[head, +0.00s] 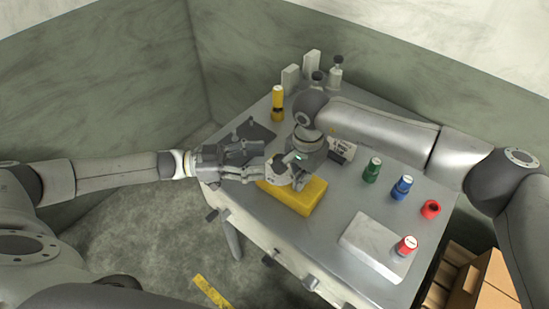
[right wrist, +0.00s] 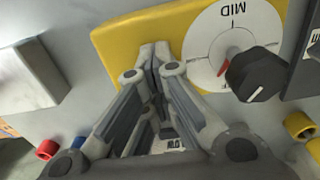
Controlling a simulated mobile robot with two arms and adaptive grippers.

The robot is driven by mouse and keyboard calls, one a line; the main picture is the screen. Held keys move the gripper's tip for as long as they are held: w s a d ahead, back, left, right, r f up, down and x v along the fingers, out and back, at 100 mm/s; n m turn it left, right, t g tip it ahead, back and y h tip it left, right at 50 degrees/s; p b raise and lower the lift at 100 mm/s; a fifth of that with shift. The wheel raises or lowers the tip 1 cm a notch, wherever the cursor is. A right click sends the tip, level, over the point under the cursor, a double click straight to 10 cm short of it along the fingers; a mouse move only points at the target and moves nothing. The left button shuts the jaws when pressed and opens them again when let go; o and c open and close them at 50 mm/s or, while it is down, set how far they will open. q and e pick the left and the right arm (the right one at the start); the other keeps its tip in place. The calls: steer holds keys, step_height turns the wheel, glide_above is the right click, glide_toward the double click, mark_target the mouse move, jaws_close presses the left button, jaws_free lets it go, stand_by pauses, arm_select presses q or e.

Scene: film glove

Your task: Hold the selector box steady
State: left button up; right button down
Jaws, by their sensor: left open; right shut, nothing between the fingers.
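The yellow selector box (head: 310,197) lies on the grey table, partly hidden by my grippers. In the right wrist view the yellow box (right wrist: 120,48) shows a white dial (right wrist: 232,25) marked MID, a red pointer and a black knob (right wrist: 256,74). My right gripper (head: 297,181) reaches down over the box. In the right wrist view it (right wrist: 154,52) is shut and empty, its fingertips over the yellow face beside the dial; I cannot tell whether they touch. My left gripper (head: 258,163) is open at the box's left side, its fingers close to the right gripper.
On the table (head: 345,207), green (head: 372,170), blue (head: 402,188) and red (head: 431,209) pieces stand at right. A red-topped piece (head: 406,246) is on a pale plate (head: 365,243). A yellow cylinder (head: 277,104) and pale blocks (head: 290,79) stand at the back. A cardboard box (head: 492,283) is at lower right.

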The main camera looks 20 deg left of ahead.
mark_target(274, 159)
arm_select(q)
steer(key=x, duration=0.5)
arm_select(e)
steer(key=shift+d+f, duration=0.15)
steer(key=shift+f, duration=0.15)
arm_select(q)
steer(key=shift+a, duration=0.1)
arm_select(e)
steer(key=shift+s, duration=0.1)
arm_select(q)
steer(key=shift+f, duration=0.1)
steer(key=c, duration=1)
